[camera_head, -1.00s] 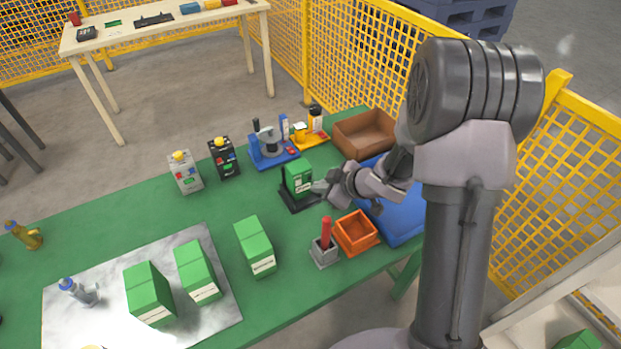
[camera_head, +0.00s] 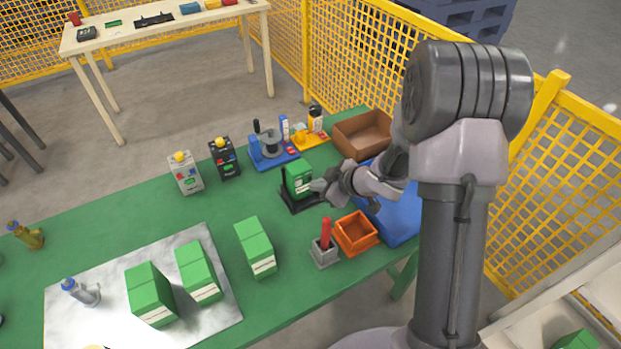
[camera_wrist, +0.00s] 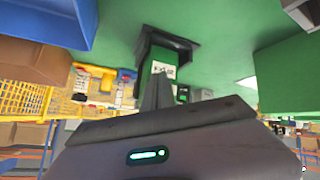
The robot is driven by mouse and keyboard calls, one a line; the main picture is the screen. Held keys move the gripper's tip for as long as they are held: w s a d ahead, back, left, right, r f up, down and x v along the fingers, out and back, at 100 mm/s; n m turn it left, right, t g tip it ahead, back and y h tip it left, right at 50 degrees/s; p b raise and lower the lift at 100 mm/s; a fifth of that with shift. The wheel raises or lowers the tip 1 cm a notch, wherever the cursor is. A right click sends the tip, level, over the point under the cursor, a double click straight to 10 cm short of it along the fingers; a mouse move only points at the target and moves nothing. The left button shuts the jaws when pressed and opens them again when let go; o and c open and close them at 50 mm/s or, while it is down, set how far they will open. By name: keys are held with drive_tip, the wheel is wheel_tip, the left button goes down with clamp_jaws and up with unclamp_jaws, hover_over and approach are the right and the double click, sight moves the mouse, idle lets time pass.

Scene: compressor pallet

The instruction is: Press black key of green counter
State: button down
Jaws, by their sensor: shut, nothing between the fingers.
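The green counter (camera_head: 298,180) is a small green box with a pale display panel. It stands on a black base (camera_head: 302,203) on the green table. My gripper (camera_head: 316,186) is right beside its front face in the head view, its tips at or very near the counter. In the wrist view my gripper (camera_wrist: 157,92) is shut and empty, pointing at the counter (camera_wrist: 150,62), whose display (camera_wrist: 164,68) shows dark digits. The black key cannot be made out clearly; the fingers hide part of the front. Whether they touch it I cannot tell.
An orange bin (camera_head: 356,233), a grey holder with a red handle (camera_head: 325,245) and a blue tray (camera_head: 398,213) lie close to my arm. A brown box (camera_head: 362,134) and blue device (camera_head: 270,147) stand behind. Green boxes (camera_head: 256,247) stand at the front left.

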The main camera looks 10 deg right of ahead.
drive_tip(key=shift+w+a+p, duration=0.15)
drive_tip(key=shift+w+p, duration=0.15)
drive_tip(key=shift+w, duration=0.15)
idle(0.6)
drive_tip(key=shift+s+d, duration=0.3)
drive_tip(key=shift+s, duration=0.55)
drive_tip(key=shift+s+d, duration=0.25)
drive_tip(key=shift+s, duration=0.55)
drive_tip(key=shift+s+d, duration=0.25)
drive_tip(key=shift+s, duration=0.5)
drive_tip(key=shift+s+d, duration=0.25)
drive_tip(key=shift+s, duration=0.55)
